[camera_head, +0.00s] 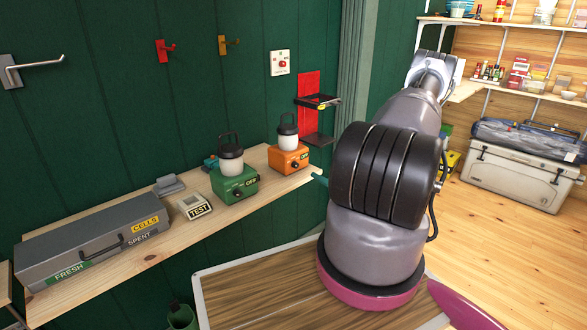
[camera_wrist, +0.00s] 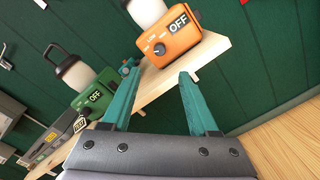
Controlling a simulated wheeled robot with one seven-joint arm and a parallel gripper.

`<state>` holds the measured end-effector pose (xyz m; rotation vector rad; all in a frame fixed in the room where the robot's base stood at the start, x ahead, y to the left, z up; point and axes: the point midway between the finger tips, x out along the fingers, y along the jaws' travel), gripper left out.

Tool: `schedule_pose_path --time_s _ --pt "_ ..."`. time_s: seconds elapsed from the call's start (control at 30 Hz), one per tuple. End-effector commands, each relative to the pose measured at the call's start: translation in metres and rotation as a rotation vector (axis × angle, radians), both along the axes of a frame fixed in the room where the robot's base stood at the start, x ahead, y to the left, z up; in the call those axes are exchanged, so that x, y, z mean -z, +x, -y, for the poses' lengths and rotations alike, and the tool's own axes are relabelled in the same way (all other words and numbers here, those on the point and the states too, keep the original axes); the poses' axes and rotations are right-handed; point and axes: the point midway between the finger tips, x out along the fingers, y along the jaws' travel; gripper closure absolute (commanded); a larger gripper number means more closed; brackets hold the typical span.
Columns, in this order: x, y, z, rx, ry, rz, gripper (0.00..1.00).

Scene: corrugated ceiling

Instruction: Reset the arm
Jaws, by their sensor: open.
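My arm rises in front of the wooden shelf (camera_head: 236,197) in the head view, and its dark, thick joint hides most of the hand. My gripper (camera_wrist: 158,76) shows in the wrist view as two teal fingers spread apart with nothing between them. A small teal tip also shows at the arm's left edge in the head view. The fingers point toward the shelf edge near an orange lantern (camera_wrist: 168,38) marked OFF, apart from it. A green lantern (camera_head: 234,182), also marked OFF, stands left of the orange one.
A grey case (camera_head: 92,240) labelled FRESH, SPENT and CELLS lies on the shelf, with a TEST device (camera_head: 195,206) beside it. A red bracket (camera_head: 309,98) is on the green wall. A cooler (camera_head: 515,178) stands far right. The wooden floor (camera_head: 500,235) is clear.

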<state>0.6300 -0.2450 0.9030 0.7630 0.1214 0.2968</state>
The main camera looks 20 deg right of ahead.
Motion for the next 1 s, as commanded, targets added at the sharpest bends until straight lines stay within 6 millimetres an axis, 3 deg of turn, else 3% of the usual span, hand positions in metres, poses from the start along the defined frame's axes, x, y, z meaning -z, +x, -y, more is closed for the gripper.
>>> schedule_pose_path --time_s 0.17,0.27,0.37,0.57,0.8,1.0 --pt "-0.002 0.001 -0.001 -0.008 -0.005 0.004 0.40" --pt "-0.018 0.007 -0.008 -0.063 -0.038 0.027 0.40" --pt "-0.049 0.015 -0.024 -0.182 -0.112 0.074 0.40" --pt "-0.127 0.019 -0.080 -0.522 -0.339 0.201 0.40" --pt "-0.197 -0.007 -0.142 -0.907 -0.651 0.339 0.40" --pt "-0.241 -0.041 -0.179 -1.189 -0.950 0.452 0.40"
